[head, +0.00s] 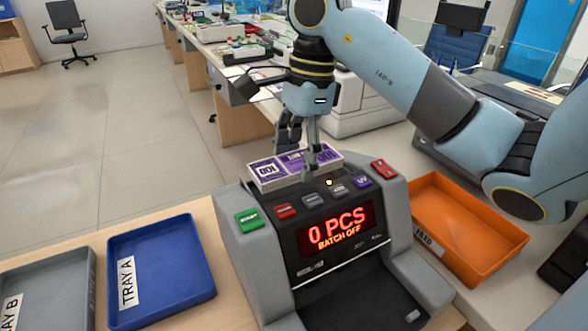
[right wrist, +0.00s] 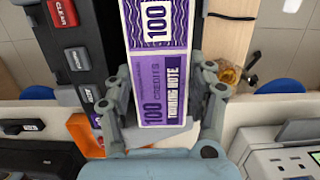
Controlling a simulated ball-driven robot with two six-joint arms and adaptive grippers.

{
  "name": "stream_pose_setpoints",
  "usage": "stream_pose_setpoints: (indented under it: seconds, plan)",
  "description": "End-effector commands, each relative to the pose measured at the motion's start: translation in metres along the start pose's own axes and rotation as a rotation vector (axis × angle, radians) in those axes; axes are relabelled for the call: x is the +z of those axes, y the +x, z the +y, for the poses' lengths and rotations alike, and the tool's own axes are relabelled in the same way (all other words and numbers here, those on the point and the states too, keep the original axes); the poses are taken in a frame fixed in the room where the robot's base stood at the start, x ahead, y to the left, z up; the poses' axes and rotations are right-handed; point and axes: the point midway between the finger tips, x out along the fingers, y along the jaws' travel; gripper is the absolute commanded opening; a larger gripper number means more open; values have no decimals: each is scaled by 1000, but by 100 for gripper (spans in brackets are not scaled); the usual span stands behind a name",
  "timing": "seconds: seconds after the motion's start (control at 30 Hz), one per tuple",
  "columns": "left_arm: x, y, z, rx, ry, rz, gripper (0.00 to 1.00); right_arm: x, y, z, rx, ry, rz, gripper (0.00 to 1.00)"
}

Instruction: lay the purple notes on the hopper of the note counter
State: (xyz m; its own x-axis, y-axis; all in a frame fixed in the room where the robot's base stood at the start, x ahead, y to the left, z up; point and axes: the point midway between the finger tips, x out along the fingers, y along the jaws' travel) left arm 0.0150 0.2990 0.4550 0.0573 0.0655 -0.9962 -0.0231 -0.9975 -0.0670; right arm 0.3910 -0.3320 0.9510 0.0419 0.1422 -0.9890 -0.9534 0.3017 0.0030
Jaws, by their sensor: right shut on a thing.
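The purple notes (head: 268,168) are a banded bundle marked 100, at the top rear of the note counter (head: 232,234). They also show in the right wrist view (right wrist: 162,88), lengthwise between the fingers. My right gripper (head: 302,165) comes down from above and is shut on the bundle. The counter's display reads 0 PCS, BATCH OFF. The hopper is largely hidden behind the button panel and the notes. I cannot tell whether the bundle touches it. My left gripper is not in view.
Blue tray A (head: 205,237) and grey tray B (head: 88,270) stand left of the counter. An orange tray (head: 515,238) stands to its right, below my right arm. Several coloured buttons line the counter's top. A long desk with machines and papers lies behind.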

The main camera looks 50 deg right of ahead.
Motion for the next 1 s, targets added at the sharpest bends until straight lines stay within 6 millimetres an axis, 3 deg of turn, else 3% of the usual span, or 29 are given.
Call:
stream_pose_setpoints:
  seconds: [0.17,0.3,0.43,0.8,0.83,1.0]
  plan:
    - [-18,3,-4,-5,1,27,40,-2,8,-9,1,0,0,21]
    - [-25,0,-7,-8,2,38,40,-4,25,-8,4,1,0,21]
    - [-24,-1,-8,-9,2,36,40,-7,42,-8,2,0,0,21]
    - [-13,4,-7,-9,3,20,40,-8,48,-9,-1,-1,1,21]
    - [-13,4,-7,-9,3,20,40,-8,47,-9,-1,-1,1,58]
    - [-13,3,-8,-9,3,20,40,-8,46,-9,-1,-1,1,79]
